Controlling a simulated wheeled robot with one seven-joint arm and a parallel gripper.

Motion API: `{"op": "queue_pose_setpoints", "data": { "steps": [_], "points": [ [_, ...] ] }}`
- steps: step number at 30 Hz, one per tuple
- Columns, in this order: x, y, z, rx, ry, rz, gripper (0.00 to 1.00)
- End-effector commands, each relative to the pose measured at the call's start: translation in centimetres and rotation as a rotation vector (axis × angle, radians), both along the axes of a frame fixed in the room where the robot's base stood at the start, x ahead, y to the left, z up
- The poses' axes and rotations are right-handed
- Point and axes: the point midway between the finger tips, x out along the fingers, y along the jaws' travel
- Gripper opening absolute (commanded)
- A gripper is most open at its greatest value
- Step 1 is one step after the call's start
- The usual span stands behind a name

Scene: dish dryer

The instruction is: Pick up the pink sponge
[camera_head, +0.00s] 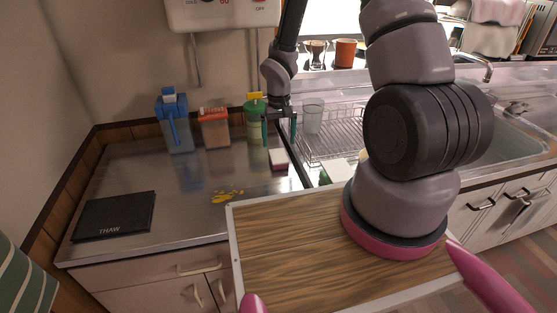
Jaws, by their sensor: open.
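The pink sponge (278,159) is a small block, pink with a pale side, on the steel counter (150,185) near its right edge, by the dish rack. My gripper (279,138) points down just above the sponge, with its dark green fingers spread apart and nothing between them. The sponge lies below and between the fingertips as seen from here. I cannot tell the exact height gap. My arm's large grey links hide part of the sink area.
A blue bottle (174,125), an orange-lidded container (214,129) and a green container (255,122) stand at the back. A wire dish rack (343,134) holding a clear glass (312,118) is to the right. A black mat (115,215) lies front left.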

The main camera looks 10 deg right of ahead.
Motion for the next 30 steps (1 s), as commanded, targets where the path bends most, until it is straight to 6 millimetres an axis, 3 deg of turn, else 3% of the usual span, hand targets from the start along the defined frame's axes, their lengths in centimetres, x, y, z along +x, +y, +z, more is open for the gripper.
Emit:
{"op": "queue_pose_setpoints", "data": {
  "steps": [18,26,27,30],
  "points": [
    [0.0,0.1,-7.2,-0.001,0.002,0.000,1.00],
    [0.1,0.1,-7.5,0.000,-0.001,-0.001,1.00],
    [0.1,0.1,-7.5,0.000,-0.001,-0.001,0.92],
    [0.1,0.1,-7.5,0.000,-0.001,0.000,0.54]
  ]
}}
